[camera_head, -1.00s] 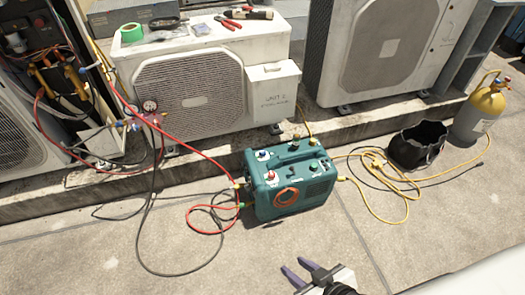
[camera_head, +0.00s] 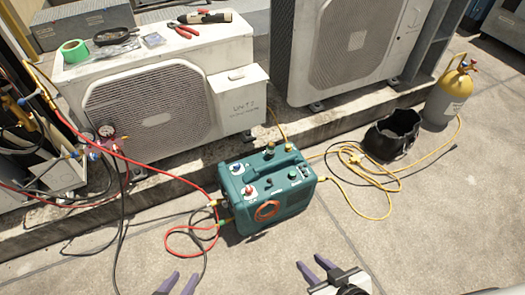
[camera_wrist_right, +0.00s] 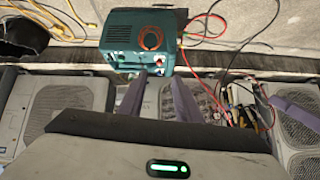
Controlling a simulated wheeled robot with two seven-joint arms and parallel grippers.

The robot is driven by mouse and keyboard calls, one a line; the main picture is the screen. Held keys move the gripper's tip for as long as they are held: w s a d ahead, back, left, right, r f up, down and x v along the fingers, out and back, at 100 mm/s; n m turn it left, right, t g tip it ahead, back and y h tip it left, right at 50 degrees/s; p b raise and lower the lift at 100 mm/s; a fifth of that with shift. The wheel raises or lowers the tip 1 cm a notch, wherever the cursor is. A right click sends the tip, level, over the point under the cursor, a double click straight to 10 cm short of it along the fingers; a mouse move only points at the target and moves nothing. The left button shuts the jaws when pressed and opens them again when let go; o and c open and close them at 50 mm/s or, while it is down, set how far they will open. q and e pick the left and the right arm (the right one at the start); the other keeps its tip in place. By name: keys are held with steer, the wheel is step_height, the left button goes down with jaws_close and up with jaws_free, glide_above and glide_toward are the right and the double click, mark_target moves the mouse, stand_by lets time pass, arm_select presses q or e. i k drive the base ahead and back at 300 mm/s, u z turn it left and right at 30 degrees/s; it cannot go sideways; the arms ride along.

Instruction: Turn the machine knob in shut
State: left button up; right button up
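The teal machine (camera_head: 264,190) stands upright on the paving. On its top are a blue knob (camera_head: 236,168) and a red knob (camera_head: 249,189) at the left, and a green knob (camera_head: 292,174) at the right. Their labels are too small to read, so I cannot tell which is the in knob. My right gripper (camera_head: 312,264) is open and empty in front of the machine, apart from it. In the right wrist view the machine (camera_wrist_right: 122,42) appears upside down beyond the open fingers (camera_wrist_right: 157,88). My left gripper (camera_head: 179,284) is open and empty at the bottom edge.
Red and black hoses run from the machine's left side to a gauge (camera_head: 106,131). A yellow hose (camera_head: 380,213) lies coiled right of it, near a black bag (camera_head: 391,135) and a yellow-topped cylinder (camera_head: 449,97). A condenser (camera_head: 150,100) stands behind. The front paving is clear.

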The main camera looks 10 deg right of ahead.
mark_target(237, 166)
steer(key=u, duration=0.05)
steer(key=i, duration=0.9)
steer(key=u, duration=0.45)
